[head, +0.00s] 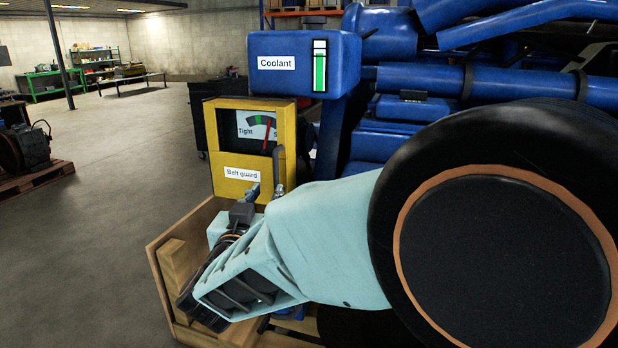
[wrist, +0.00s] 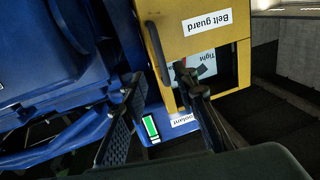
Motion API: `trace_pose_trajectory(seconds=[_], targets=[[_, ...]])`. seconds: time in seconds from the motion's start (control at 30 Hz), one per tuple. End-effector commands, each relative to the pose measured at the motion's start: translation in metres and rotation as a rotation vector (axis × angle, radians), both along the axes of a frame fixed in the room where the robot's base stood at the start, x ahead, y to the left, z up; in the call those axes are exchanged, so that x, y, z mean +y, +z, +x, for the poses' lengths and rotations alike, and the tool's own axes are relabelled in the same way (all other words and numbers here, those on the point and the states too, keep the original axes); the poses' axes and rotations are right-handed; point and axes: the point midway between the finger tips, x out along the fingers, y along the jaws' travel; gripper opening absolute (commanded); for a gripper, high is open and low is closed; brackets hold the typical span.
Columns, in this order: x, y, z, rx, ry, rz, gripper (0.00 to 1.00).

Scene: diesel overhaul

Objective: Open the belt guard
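The belt guard (head: 240,178) is a yellow, labelled panel on the blue engine's front, and it looks shut. A gauge (head: 256,126) marked "Tight" shows through its window. A dark upright handle (head: 279,164) stands at the guard's right edge. In the wrist view the guard (wrist: 204,45) appears upside down, with the handle (wrist: 180,85) ahead. My gripper (head: 266,191) is open at the handle's lower end. Contact cannot be told.
A blue coolant tank (head: 300,72) with a green level strip sits above the guard. Blue engine pipes (head: 490,82) fill the right. A wooden pallet crate (head: 165,255) lies below my arm.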

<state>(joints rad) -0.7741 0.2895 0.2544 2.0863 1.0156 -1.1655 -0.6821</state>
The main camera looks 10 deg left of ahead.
Motion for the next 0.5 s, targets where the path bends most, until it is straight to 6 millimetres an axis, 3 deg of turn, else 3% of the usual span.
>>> trace_pose_trajectory(seconds=[0.5], targets=[[0.009,0.0,0.085,0.0,-0.003,0.0,0.27]])
